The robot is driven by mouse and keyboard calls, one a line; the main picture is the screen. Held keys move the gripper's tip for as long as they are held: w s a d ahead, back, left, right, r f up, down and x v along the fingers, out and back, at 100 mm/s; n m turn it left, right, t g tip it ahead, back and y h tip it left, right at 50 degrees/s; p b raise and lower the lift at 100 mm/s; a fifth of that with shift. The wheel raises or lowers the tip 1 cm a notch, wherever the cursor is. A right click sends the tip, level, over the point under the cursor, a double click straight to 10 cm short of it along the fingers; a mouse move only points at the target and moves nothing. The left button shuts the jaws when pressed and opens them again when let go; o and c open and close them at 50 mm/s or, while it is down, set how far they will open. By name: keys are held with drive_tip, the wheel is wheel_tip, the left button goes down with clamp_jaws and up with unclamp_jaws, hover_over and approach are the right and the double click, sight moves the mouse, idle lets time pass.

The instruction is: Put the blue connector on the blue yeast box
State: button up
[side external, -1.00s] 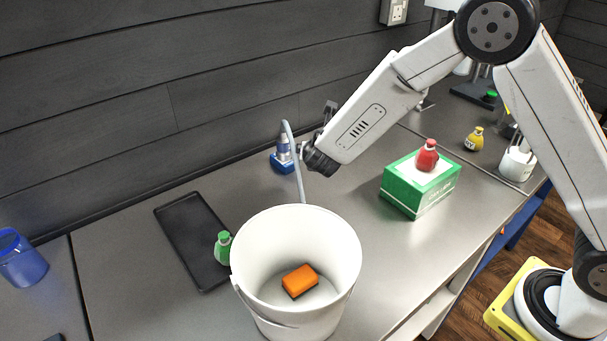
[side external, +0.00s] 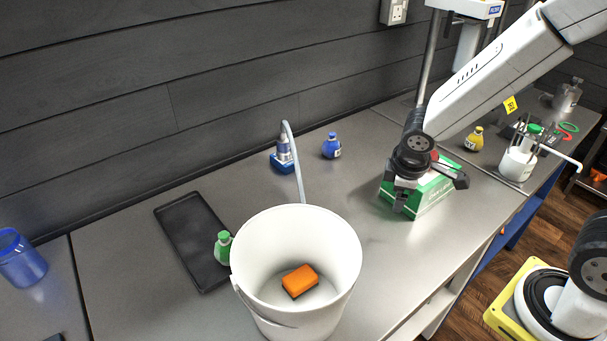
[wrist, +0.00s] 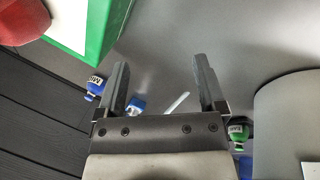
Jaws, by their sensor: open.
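No box that is plainly blue shows; the box in view is green with a white top (side external: 432,196), on the bench at the right, partly hidden by my gripper. A red bottle-shaped piece on it is mostly hidden in the side view and shows at the wrist view's upper left (wrist: 18,22). A small blue bottle-shaped piece (side external: 332,147) stands near the wall; it also shows in the wrist view (wrist: 95,86). A blue fitting with a grey hose (side external: 283,158) stands left of it; which one is the connector I cannot tell. My gripper (wrist: 160,68) is open and empty, above the green box's near side.
A white bucket (side external: 345,245) holding an orange sponge (side external: 300,281) stands at the front. A green bottle (side external: 223,247) is by a black tray (side external: 172,222). A blue cup (side external: 22,262) is far left. A yellow bottle (side external: 474,139) and white jug (side external: 517,163) are at right.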

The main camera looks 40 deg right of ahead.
drive_tip(key=shift+s+a+r+m+y, duration=0.15)
drive_tip(key=shift+s+a+m+y, duration=0.2)
drive_tip(key=shift+s+m, duration=0.7)
drive_tip(key=shift+s+a+r+m+y, duration=0.15)
drive_tip(key=shift+s+m+y, duration=0.4)
drive_tip(key=shift+m, duration=0.85)
drive_tip(key=shift+s+a+r+m+y, duration=0.2)
drive_tip(key=shift+s+m+y, duration=0.1)
drive_tip(key=shift+s+m, duration=0.8)
drive_tip(key=shift+w, duration=0.25)
